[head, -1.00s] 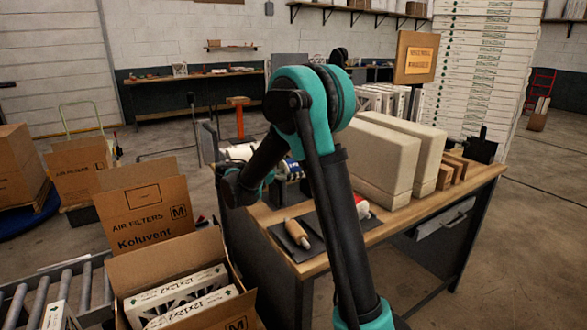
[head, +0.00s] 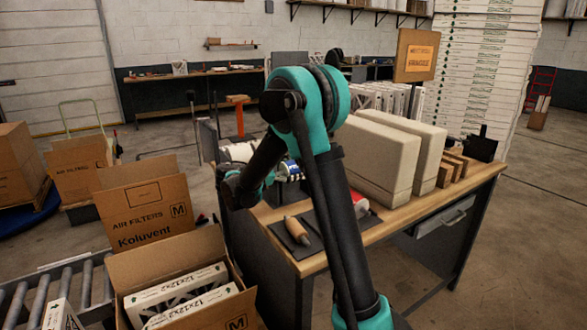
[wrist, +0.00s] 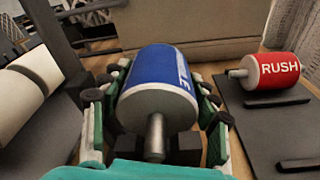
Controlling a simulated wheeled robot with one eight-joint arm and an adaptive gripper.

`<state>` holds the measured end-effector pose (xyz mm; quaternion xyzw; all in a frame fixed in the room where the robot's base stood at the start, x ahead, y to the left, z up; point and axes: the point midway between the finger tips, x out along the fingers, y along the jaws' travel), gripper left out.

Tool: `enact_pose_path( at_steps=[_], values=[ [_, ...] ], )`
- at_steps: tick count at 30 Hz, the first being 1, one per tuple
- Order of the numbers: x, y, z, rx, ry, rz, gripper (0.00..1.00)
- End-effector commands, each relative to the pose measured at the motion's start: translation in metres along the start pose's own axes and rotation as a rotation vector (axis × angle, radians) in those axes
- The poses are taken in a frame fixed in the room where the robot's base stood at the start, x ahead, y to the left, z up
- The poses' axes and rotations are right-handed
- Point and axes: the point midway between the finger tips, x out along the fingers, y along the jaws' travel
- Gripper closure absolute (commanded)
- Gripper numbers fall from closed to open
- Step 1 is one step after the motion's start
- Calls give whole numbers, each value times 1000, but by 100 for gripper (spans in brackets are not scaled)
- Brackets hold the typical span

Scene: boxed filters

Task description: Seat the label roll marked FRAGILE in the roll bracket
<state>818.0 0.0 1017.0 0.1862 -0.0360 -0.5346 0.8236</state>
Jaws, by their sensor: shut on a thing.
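A blue label roll (wrist: 160,75) with pale end faces and a metal spindle is between the fingers of my gripper (wrist: 158,85) in the wrist view. The fingers are shut on its sides. Only end letters of its white print show, apparently "LE", so the full word cannot be read. In the head view a bit of the blue roll (head: 291,168) shows beside my arm, above the bench. Dark blocks (wrist: 185,148) show under the roll's near end; I cannot tell whether they belong to the roll bracket or whether the roll touches them.
A red roll marked RUSH (wrist: 274,70) lies on a dark mat (wrist: 240,120) to the right. White rolls (wrist: 35,80) are at the left.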

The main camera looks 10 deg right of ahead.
Motion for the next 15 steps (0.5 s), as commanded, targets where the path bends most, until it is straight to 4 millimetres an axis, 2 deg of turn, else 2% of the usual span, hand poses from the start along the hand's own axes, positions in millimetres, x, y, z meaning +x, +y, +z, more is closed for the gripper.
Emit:
enact_pose_path(
  at_steps=[15],
  values=[
    [2,-4,-10,0,-1,0,85]
  ],
)
